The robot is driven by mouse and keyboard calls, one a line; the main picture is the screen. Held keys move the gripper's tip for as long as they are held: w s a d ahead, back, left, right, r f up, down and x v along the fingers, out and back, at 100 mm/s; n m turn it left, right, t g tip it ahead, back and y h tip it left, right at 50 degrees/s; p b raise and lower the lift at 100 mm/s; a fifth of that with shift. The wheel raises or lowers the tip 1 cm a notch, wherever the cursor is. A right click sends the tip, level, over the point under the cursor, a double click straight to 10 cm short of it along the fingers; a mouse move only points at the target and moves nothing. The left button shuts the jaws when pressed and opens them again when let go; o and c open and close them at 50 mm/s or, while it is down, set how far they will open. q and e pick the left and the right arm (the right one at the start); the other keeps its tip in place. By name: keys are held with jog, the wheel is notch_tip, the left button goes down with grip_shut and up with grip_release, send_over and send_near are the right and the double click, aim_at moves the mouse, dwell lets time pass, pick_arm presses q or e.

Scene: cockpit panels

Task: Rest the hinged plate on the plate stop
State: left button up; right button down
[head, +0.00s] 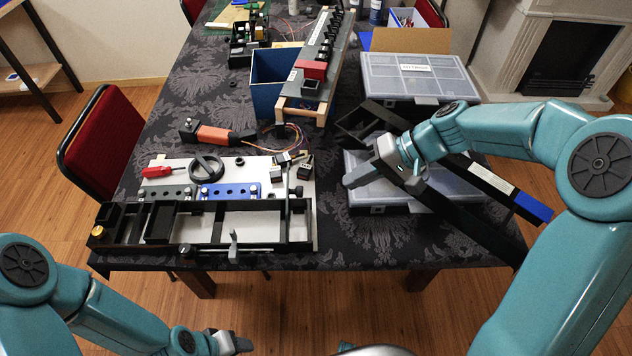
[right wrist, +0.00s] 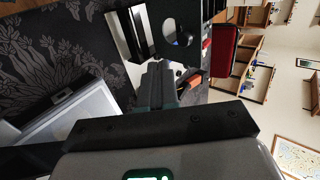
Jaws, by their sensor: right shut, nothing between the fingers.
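A white board (head: 272,178) lies on the table at the left front, with a black open frame (head: 264,229) of several compartments along its front edge. A small upright grey post (head: 233,246) stands at the frame's front. I cannot tell which part is the hinged plate or the plate stop. My right gripper (head: 347,184) is shut and empty, above the translucent box to the right of the board. In the right wrist view its fingers (right wrist: 158,86) point towards the board (right wrist: 118,62). My left gripper (head: 238,344) is low at the bottom edge, off the table; its jaws are too small to judge.
A long black frame (head: 465,222) lies slanted across a lidded translucent box (head: 362,196) under my right arm. A second lidded box (head: 420,78) stands behind. A blue bin (head: 271,80) and a long grey panel (head: 322,50) stand at the back. Patterned cloth is clear between board and boxes.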

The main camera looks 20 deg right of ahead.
jog(key=w+a+f+p, duration=0.1)
jog(key=w+a+f, duration=0.1)
jog(key=a, duration=0.5)
jog(key=shift+a+f, duration=0.15)
jog(key=shift+f, duration=0.3)
jog(key=shift+w+r, duration=0.1)
